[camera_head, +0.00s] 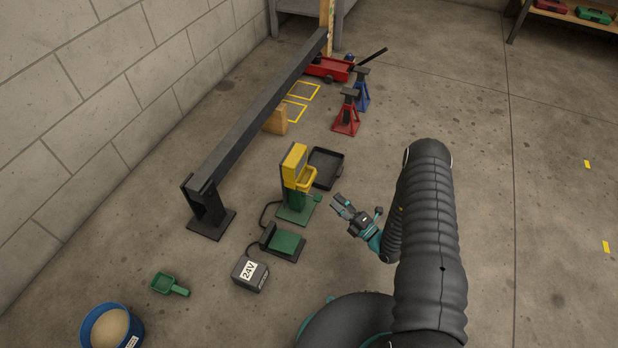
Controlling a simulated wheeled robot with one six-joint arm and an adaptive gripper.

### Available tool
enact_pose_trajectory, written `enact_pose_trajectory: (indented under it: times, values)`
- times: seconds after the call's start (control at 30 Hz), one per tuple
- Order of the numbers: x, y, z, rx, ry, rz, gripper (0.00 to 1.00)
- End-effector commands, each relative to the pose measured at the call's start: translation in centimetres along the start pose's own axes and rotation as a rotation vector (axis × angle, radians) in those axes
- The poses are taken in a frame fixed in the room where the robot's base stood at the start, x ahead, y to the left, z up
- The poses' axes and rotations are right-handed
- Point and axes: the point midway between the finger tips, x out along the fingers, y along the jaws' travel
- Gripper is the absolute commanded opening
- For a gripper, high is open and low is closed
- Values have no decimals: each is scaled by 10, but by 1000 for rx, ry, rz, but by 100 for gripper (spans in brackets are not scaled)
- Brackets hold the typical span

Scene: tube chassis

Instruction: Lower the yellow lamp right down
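The yellow lamp (295,161) stands upright on a green base plate (295,214) in the middle of the floor. Its yellow head is in two parts, a taller block and a lower tray-like part on the right side. A small green knob or lever (317,197) sticks out low on its right side. My gripper (339,204) is just right of this knob, pointing left toward it, with a small gap seeming to lie between them. The fingers are too small to tell whether they are open or shut. Nothing shows held in them.
A black tray (325,168) lies behind the lamp. In front are a green pad unit (285,243) and a 24V box (250,274), with a cable. A dark beam (255,117) runs along the left. Red (347,113) and blue stands are behind.

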Motion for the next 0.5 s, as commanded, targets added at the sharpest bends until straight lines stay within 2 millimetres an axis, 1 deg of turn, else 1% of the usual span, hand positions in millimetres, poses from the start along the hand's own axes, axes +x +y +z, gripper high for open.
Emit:
enact_pose_trajectory:
  times: [0.17, 0.5]
  values:
    - [23, 1, -1, -3, 4, 1, 39]
    - [85, 1, 1, -5, 1, 0, 39]
